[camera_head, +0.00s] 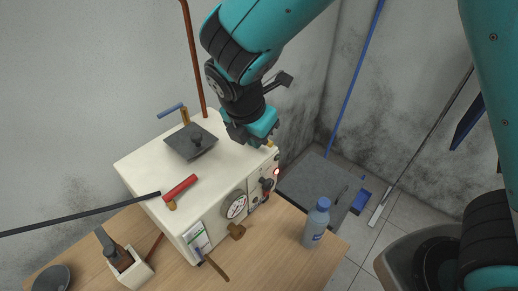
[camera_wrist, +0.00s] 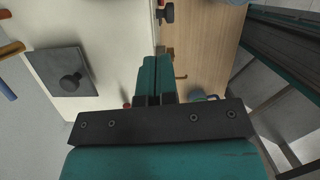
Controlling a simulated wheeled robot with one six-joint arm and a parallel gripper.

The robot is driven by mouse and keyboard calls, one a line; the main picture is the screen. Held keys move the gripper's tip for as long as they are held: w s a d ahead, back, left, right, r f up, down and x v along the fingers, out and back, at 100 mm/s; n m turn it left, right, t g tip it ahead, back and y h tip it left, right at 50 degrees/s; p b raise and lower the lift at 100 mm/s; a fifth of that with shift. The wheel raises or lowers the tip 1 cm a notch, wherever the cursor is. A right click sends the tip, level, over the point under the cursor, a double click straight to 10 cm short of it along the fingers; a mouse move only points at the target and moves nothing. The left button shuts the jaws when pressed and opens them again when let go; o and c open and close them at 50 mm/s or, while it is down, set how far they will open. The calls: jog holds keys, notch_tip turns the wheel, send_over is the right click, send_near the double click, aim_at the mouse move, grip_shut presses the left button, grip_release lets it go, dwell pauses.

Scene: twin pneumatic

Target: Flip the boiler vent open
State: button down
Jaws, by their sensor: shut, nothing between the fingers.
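The white boiler box (camera_head: 150,160) stands on a wooden table. A dark square plate with a round knob (camera_head: 191,142) lies flat on its top; it also shows at the left of the wrist view (camera_wrist: 68,77). I cannot tell for sure which part is the vent. My gripper (camera_head: 262,140) is shut and empty, over the right end of the boiler, apart from the plate. In the wrist view its teal fingers (camera_wrist: 155,75) are together above the boiler's front edge. My gripper hides part of the boiler's right end in the head view.
A bottle (camera_head: 316,223) stands on the table (camera_head: 275,250). A copper pipe (camera_head: 193,60) rises behind.

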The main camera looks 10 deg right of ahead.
jog(key=shift+b+v, duration=0.3)
jog(key=shift+v, duration=1.7)
jog(key=shift+d, duration=0.1)
jog(key=s+d+m+g+y+b, duration=0.1)
jog(key=s+d+m+y+b, duration=0.1)
jog(key=s+m, duration=0.6)
jog(key=s+d+f+m+g+y+b, duration=0.1)
jog(key=s+d+m+y+b, duration=0.2)
jog(key=s+m+b, duration=0.4)
jog(key=s+m+y, duration=0.1)
jog(key=s+m, duration=0.1)
jog(key=m, duration=0.2)
jog(key=shift+s+d+f+y, duration=0.2)
jog(key=shift+d+y, duration=0.15)
jog(key=shift+y, duration=0.05)
